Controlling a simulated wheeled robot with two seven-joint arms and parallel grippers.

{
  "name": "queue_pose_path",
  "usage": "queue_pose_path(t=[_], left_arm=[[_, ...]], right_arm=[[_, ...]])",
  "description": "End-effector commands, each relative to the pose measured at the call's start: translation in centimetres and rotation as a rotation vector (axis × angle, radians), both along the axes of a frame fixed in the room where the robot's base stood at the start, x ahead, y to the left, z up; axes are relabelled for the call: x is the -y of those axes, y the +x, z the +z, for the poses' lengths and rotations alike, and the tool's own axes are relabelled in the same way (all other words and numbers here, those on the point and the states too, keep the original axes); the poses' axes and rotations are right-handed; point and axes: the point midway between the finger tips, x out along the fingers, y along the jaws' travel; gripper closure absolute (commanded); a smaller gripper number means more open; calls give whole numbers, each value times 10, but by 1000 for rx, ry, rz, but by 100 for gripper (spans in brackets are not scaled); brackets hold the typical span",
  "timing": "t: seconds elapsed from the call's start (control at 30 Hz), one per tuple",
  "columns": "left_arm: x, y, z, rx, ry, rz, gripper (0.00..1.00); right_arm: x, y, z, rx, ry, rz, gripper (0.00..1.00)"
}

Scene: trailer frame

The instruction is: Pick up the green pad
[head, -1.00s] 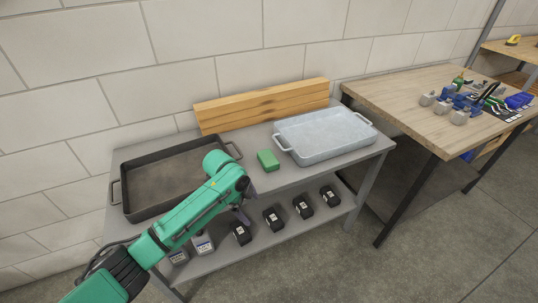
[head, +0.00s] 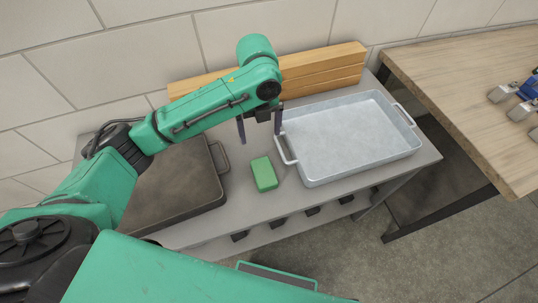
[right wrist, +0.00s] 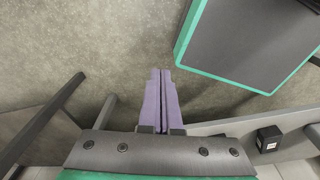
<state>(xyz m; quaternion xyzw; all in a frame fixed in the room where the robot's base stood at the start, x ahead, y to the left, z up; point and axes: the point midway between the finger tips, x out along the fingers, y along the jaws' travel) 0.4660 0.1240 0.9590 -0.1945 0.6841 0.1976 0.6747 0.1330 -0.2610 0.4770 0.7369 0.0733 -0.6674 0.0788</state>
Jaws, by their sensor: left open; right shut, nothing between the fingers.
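The green pad (head: 264,174) lies flat on the grey table top (head: 235,215), between the dark tray and the light metal tray. My left gripper (head: 260,139) is open and empty. Its two purple fingers point down above the table, just behind and above the pad in the head view, apart from it. My right gripper (right wrist: 160,72) shows in the right wrist view with its purple fingers together and nothing between them, over the concrete floor. The pad does not show in the right wrist view.
The dark tray (head: 175,190) is left of the pad, partly hidden by my left arm. The light metal tray (head: 345,135) is close on its right. A wooden block (head: 325,65) stands along the back edge. A wooden workbench (head: 465,85) is at right. Several black items (head: 280,222) sit on the lower shelf.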

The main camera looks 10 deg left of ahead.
Motion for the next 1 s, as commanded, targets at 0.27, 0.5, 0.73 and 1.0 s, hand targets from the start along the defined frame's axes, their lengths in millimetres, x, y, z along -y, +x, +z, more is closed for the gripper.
queue_pose_path(t=[0.27, 0.5, 0.73, 1.0], left_arm=[[0, -2, -67, -4, 1, 3, 0], [-2, 0, -102, -5, 2, 3, 0], [-2, 0, -132, 0, 0, 1, 0], [-2, 0, -131, 1, 1, 1, 50]], right_arm=[[1, -29, 9, -48, -2, 1, 100], [-2, -15, 21, -24, 2, 0, 100], [-3, -6, 23, -9, 4, 0, 100], [-2, -13, 22, -21, 3, -1, 100]])
